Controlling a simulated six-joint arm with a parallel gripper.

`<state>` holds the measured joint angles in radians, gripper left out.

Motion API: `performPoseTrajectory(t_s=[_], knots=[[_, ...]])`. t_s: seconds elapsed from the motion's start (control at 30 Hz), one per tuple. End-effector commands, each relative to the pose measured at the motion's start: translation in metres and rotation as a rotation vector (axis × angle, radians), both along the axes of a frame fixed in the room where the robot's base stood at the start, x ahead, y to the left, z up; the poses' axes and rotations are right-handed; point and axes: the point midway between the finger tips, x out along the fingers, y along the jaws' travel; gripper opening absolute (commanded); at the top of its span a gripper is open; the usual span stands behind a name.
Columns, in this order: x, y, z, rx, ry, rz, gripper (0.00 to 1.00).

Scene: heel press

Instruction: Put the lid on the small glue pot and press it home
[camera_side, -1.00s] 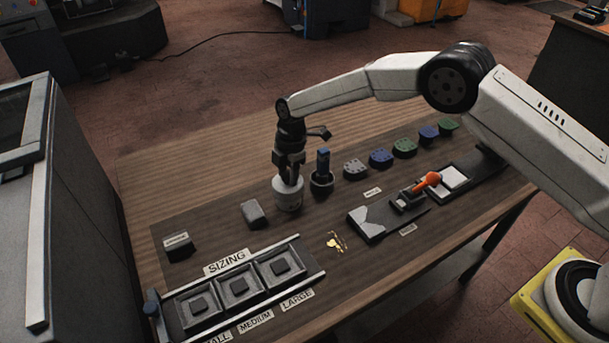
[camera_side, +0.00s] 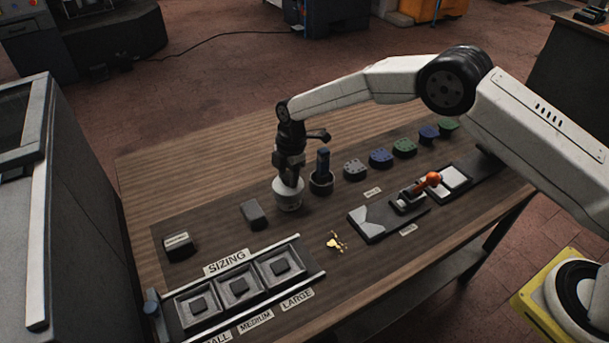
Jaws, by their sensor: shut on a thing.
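The small white glue pot (camera_side: 288,201) stands upright on the dark work mat, left of the dark cup with the blue-handled tool. My gripper (camera_side: 290,181) points straight down at the top of the pot. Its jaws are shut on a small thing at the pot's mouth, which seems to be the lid. The fingers hide most of it, and I cannot tell how deep it sits in the pot.
A dark cup with a blue-handled tool (camera_side: 322,175) stands close on the right. A grey block (camera_side: 253,214) lies left of the pot. Gold scraps (camera_side: 336,242), a sizing tray (camera_side: 241,288) and an orange-handled fixture (camera_side: 408,199) are nearer. Blue, green and grey pieces line the back right.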

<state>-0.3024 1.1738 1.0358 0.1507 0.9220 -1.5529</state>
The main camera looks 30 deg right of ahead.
Motion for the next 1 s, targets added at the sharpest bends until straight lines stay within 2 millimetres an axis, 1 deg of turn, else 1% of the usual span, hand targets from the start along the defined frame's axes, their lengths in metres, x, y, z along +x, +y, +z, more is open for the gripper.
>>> performPoseTrajectory(t_s=[0.5,1.0], knots=[[0.0000,0.0000,-0.0058,0.000,0.000,0.000,0.12],[-0.0001,0.0000,-0.0066,0.000,0.000,0.000,0.12]])
